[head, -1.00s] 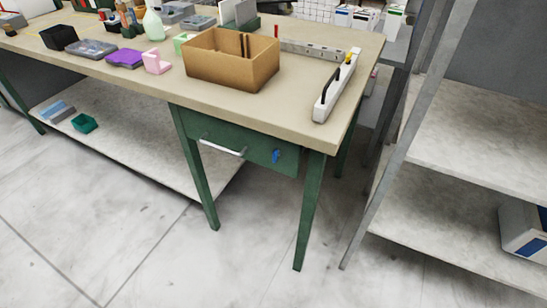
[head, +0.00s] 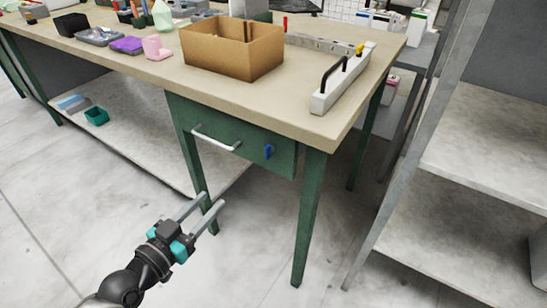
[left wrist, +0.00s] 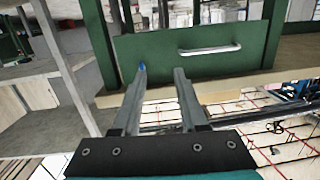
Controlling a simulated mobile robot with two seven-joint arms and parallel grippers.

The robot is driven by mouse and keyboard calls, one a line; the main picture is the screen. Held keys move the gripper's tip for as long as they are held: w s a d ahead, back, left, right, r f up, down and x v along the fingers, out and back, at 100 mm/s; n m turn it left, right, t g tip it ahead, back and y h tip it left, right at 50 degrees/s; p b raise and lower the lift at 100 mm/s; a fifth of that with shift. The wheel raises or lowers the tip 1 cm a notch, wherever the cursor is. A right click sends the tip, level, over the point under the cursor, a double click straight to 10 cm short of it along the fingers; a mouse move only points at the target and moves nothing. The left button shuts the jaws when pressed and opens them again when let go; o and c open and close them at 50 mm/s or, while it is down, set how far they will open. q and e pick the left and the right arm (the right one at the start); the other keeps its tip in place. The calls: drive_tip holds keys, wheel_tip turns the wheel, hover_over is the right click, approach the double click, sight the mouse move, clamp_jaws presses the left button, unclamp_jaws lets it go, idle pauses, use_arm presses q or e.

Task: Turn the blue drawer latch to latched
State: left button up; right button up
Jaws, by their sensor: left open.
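The blue drawer latch (head: 268,151) is a small knob on the front of the green drawer (head: 225,130), right of the white bar handle (head: 215,138). It looks roughly upright; its exact setting is too small to tell. My left gripper (head: 212,199) is open and empty, below and in front of the drawer, apart from it. In the left wrist view the latch (left wrist: 141,68) shows just beyond the tip of the left finger, and the handle (left wrist: 210,50) lies to its right. My right gripper is in no view.
The drawer hangs under the workbench top (head: 290,105), between green legs. A grey shelf rack (head: 400,180) stands to the right. The floor in front is clear.

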use_arm(q)
drive_tip(key=s+d+r+h, duration=0.1)
drive_tip(key=d+r+h, duration=0.1)
drive_tip(key=d+r, duration=0.2)
drive_tip(key=b, duration=0.1)
approach(266, 150)
drive_tip(key=shift+m, duration=0.3)
drive_tip(key=x, duration=0.7)
drive_tip(key=shift+w+d, duration=0.1)
drive_tip(key=shift+w, duration=0.15)
drive_tip(key=shift+w+d, duration=0.35)
drive_tip(key=shift+w, duration=0.2)
drive_tip(key=shift+w+d+b, duration=0.15)
drive_tip(key=shift+b, duration=0.15)
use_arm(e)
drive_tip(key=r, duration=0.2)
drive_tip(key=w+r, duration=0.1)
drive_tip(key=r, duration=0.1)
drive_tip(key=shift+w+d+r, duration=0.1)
use_arm(q)
drive_tip(key=shift+c, duration=0.4)
drive_tip(key=c, duration=0.6)
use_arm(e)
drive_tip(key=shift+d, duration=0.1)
